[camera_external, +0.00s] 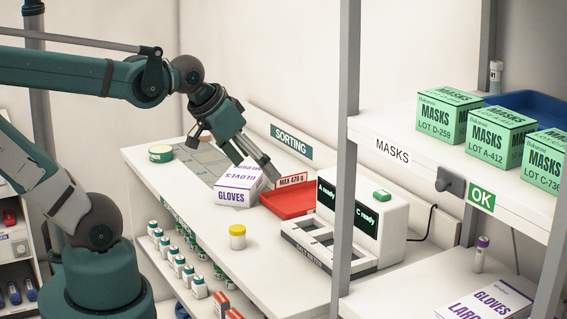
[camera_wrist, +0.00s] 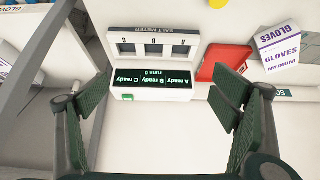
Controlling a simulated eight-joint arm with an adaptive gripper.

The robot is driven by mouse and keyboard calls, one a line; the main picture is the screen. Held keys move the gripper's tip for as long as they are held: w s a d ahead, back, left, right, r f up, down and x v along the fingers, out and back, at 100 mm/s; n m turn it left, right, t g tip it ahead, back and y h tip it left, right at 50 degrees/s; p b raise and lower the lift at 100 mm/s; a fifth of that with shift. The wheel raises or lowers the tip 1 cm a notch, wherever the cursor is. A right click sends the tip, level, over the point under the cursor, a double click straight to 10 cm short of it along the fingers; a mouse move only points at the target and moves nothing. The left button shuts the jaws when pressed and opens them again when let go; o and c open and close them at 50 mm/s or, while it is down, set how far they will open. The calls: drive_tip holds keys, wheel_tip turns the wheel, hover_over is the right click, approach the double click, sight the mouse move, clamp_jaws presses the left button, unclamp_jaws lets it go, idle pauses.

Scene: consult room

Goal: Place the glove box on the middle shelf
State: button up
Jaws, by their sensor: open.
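A white glove box (camera_external: 238,186) with purple lettering stands on the counter, left of the red tray. In the wrist view the glove box (camera_wrist: 278,48) is at the upper right, outside my fingers. My gripper (camera_external: 264,166) is open and empty, and overlaps the space by the box and red tray in the external view. In the wrist view my gripper (camera_wrist: 165,95) has its fingers wide apart, with the meter beyond them. The shelf unit has an upper MASKS shelf (camera_external: 410,165) and a shelf below (camera_external: 415,298), where another GLOVES LARGE box (camera_external: 487,302) lies.
The red tray (camera_external: 288,204) and white meter (camera_external: 362,217) stand right of the glove box. A yellow-lidded jar (camera_external: 237,238) is at the counter's front. Green mask boxes (camera_external: 495,139) fill the upper shelf. A grey post (camera_external: 346,150) stands between counter and shelves.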

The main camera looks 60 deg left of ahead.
drive_tip(key=w+a+n+y, duration=0.1)
drive_tip(key=w+a+n, duration=0.1)
drive_tip(key=w+a, duration=0.6)
drive_tip(key=n+g+y, duration=0.2)
drive_tip(key=n+g, duration=0.2)
drive_tip(key=n, duration=0.3)
hover_over(241, 176)
drive_tip(key=s+d, duration=0.1)
drive_tip(key=d, duration=0.1)
wheel_tip(241, 176, down, 18)
drive_tip(key=shift+r, duration=0.25)
drive_tip(key=shift+s+a+f, duration=0.1)
drive_tip(key=shift+a+f, duration=0.2)
drive_tip(key=shift+a, duration=0.1)
drive_tip(key=shift+b+x, duration=0.4)
drive_tip(key=shift+x, duration=0.85)
drive_tip(key=shift+f, duration=0.15)
